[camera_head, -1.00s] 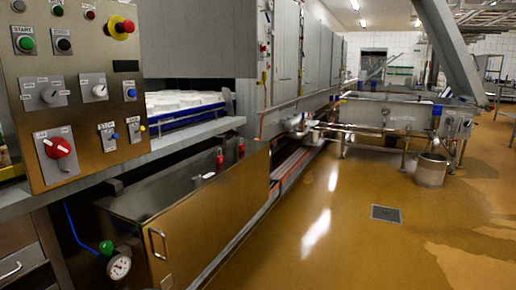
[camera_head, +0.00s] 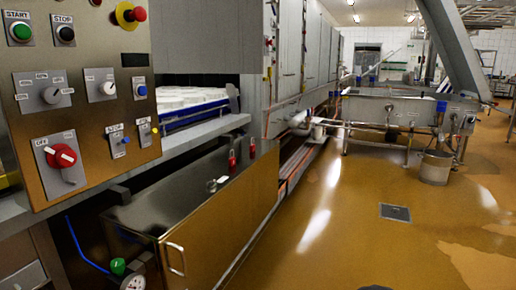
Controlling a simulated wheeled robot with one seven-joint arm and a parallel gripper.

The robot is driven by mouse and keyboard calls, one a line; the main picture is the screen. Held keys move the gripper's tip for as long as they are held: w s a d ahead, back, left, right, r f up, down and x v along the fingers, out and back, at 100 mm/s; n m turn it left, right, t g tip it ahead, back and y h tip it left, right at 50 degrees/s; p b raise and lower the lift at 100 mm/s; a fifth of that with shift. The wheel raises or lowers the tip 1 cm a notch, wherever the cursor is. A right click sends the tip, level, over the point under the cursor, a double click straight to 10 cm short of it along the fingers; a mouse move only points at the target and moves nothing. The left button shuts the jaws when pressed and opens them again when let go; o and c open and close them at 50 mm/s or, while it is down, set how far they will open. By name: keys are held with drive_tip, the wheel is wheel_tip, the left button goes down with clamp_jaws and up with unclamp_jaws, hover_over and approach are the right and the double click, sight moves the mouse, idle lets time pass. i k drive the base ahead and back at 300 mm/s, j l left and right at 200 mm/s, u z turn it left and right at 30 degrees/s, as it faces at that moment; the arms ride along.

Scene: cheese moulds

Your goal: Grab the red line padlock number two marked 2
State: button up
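Two small red padlocks are in the head view, at the top rear edge of the low steel cabinet. The left padlock (camera_head: 232,161) is slightly nearer, and the right padlock (camera_head: 252,148) is just behind it. Any number on either one is too small to read, so I cannot tell which is marked 2. My gripper is not in view.
A control panel (camera_head: 110,88) with buttons and a red rotary switch stands close at left. The steel cabinet (camera_head: 225,205) has a handle in front and a gauge (camera_head: 133,284) beside it. Open brown floor (camera_head: 330,235) with a drain (camera_head: 395,212) lies right.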

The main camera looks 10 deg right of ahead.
sight(253, 147)
drive_tip(key=i+l+u, duration=0.15)
drive_tip(key=i+l, duration=0.2)
drive_tip(key=i, duration=0.15)
drive_tip(key=i+l+u, duration=0.1)
drive_tip(key=i+l, duration=0.3)
drive_tip(key=i+l+u, duration=0.15)
drive_tip(key=i+l, duration=0.3)
drive_tip(key=i+l+u, duration=0.15)
drive_tip(key=i+l, duration=0.3)
drive_tip(key=i+l+u, duration=0.1)
drive_tip(key=i+l, duration=0.3)
drive_tip(key=l, duration=0.2)
drive_tip(key=i+l+u, duration=0.15)
drive_tip(key=i+l, duration=0.25)
drive_tip(key=l, duration=0.2)
